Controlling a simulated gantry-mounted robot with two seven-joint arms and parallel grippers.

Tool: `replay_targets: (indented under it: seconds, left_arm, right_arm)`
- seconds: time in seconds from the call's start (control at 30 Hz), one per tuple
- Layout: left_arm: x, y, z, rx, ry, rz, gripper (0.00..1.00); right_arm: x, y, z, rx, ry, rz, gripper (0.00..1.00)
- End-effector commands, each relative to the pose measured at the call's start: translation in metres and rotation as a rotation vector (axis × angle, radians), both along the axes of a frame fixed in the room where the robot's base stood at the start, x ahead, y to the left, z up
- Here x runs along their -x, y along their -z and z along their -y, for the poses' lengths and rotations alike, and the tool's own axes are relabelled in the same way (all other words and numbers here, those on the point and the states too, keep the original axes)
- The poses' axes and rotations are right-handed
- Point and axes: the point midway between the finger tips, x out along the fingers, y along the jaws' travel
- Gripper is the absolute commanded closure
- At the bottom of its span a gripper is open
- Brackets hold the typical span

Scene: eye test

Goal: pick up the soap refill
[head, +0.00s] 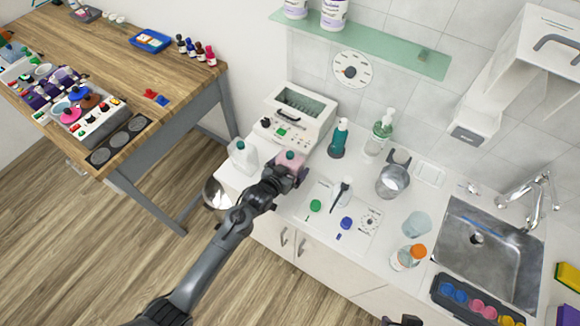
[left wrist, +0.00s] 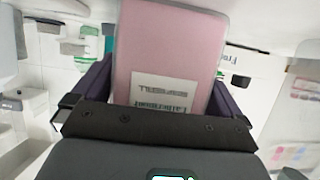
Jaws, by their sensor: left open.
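The soap refill looks like a pink bottle with a teal cap (head: 290,158) standing at the left end of the white counter. In the left wrist view the pink refill (left wrist: 170,45) fills the middle, with a white printed label upside down in the picture. My left gripper (head: 287,176) is open at the refill. Its two dark purple fingers (left wrist: 163,85) lie on either side of the pink body. I cannot tell whether they touch it. The gripper hides the refill's lower part in the head view.
A white jug-like bottle (head: 243,155) stands close left of the refill, and a white machine (head: 296,117) is behind it. A teal pump bottle (head: 338,140) and a clear pump bottle (head: 379,132) stand to the right. The sink (head: 470,262) is farther right.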

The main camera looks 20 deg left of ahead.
Motion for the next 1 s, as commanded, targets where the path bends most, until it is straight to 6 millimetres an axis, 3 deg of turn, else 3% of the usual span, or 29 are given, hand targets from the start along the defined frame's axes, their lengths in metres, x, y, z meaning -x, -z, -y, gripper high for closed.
replay_targets:
  seconds: [0.07, 0.33, 0.73, 1.0]
  left_arm:
    - [0.000, 0.000, 0.000, 0.000, 0.000, 0.000, 0.00]
    - [0.000, 0.000, 0.000, 0.000, 0.000, 0.001, 0.39]
    - [0.000, -0.007, 0.000, 0.000, 0.000, 0.002, 0.39]
    - [0.000, -0.041, 0.000, -0.001, 0.001, 0.004, 0.39]
  right_arm:
    - [0.000, 0.000, -0.001, -0.002, 0.001, 0.000, 0.57]
    - [0.000, 0.000, -0.001, -0.005, 0.003, -0.001, 0.57]
    - [0.000, -0.001, 0.000, 0.000, -0.001, 0.000, 0.57]
    - [0.000, -0.003, 0.001, 0.006, -0.004, 0.000, 0.57]
